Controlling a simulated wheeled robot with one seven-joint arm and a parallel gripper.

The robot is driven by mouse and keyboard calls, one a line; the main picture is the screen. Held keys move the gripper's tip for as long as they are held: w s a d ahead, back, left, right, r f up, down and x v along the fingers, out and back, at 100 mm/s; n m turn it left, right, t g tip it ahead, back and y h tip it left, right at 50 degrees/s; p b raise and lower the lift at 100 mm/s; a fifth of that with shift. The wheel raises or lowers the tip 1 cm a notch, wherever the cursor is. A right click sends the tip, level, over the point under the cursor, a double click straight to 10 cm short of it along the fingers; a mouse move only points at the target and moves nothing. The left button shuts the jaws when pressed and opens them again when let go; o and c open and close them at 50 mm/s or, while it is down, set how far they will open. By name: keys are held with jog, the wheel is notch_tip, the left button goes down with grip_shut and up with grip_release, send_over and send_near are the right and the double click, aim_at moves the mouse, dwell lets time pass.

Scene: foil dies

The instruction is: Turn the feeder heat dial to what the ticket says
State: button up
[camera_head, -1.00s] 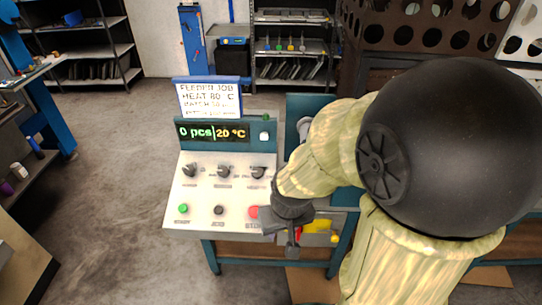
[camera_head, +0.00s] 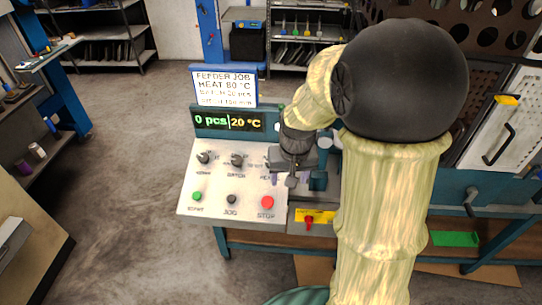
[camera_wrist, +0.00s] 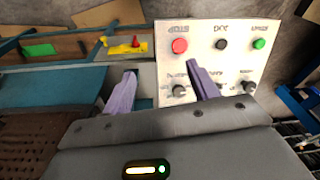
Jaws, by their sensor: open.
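The ticket (camera_head: 224,88) above the panel reads FEEDER JOB, HEAT 80 °C; its lower lines are blurred. The display (camera_head: 229,122) reads 0 pcs and 20 °C. The white sloped panel (camera_head: 215,205) carries a row of black dials: a left dial (camera_head: 204,158), a middle dial (camera_head: 236,160) and a right dial (camera_wrist: 179,91). The right dial, apparently the heat one, is covered by my arm in the head view, and its label is partly hidden. My gripper (camera_wrist: 161,70) is open and empty over the panel's right edge. In the wrist view the right dial lies between its fingers, nearer one finger.
Below the dials are a green START button (camera_head: 197,196), a black JOG button (camera_head: 231,199) and a red STOP button (camera_head: 267,202). A yellow plate with a red switch (camera_head: 309,220) sits right of the panel. A green piece (camera_head: 455,239) lies farther right. Floor left of the panel is clear.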

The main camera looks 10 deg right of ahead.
jog(key=w+r+m+g+p, duration=0.1)
jog(key=w+r+p, duration=0.1)
jog(key=w, duration=0.8)
jog(key=w+r+m+g+p, duration=0.1)
jog(key=w+r+p, duration=0.1)
jog(key=w, duration=0.8)
jog(key=shift+a, duration=0.2)
jog(key=shift+w+f, duration=0.1)
jog(key=shift+f, duration=0.05)
notch_tip(320, 180, down, 17)
jog(key=p, duration=0.4)
jog(key=shift+f+p, duration=0.1)
jog(key=shift+p, duration=0.25)
jog(key=c, duration=1)
